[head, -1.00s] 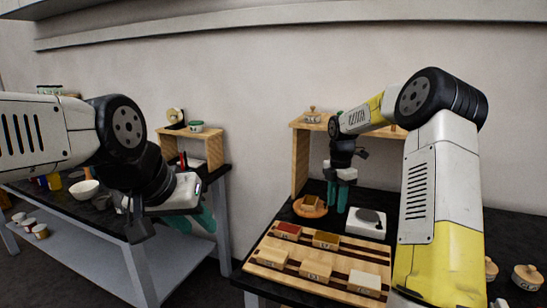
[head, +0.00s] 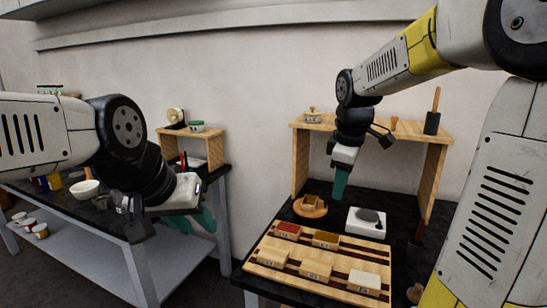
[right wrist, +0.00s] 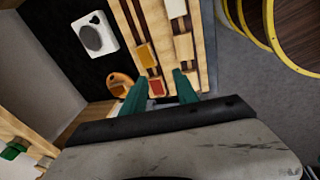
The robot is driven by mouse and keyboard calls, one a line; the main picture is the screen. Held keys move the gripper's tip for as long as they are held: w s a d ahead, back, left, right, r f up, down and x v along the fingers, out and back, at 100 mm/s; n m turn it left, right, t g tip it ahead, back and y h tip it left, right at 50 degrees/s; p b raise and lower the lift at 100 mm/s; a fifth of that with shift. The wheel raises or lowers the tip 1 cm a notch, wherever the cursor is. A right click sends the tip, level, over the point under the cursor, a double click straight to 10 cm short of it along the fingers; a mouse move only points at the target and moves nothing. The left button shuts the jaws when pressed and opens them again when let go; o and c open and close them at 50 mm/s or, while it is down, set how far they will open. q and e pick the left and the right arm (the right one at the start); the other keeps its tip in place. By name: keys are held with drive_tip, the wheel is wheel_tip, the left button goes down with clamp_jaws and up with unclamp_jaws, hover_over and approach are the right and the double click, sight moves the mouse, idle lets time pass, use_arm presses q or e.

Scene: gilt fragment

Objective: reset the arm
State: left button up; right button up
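My right gripper (head: 341,182) hangs fingers down above the dark right table, in front of the wooden shelf, in the head view. In the right wrist view its two green fingers (right wrist: 158,92) are spread apart with nothing held between them. My left gripper (head: 192,221) is at the lower left of the head view, in front of the left table's edge. Its green fingers look spread, with nothing visible between them; the wrist partly hides them.
On the right table are a striped wooden board (head: 297,281) with several small boxes, an orange dish (head: 299,207) holding a small box, and a white scale (head: 352,225). A wooden shelf (head: 437,172) stands behind. A white bowl (head: 85,189) is on the left table.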

drive_tip(key=s+a+m+t+y, duration=0.2)
drive_tip(key=s+m+t, duration=0.1)
drive_tip(key=s+m, duration=0.9)
drive_tip(key=s+r, duration=0.1)
drive_tip(key=s, duration=0.4)
drive_tip(key=shift+s+a, duration=0.2)
drive_tip(key=shift+s, duration=0.15)
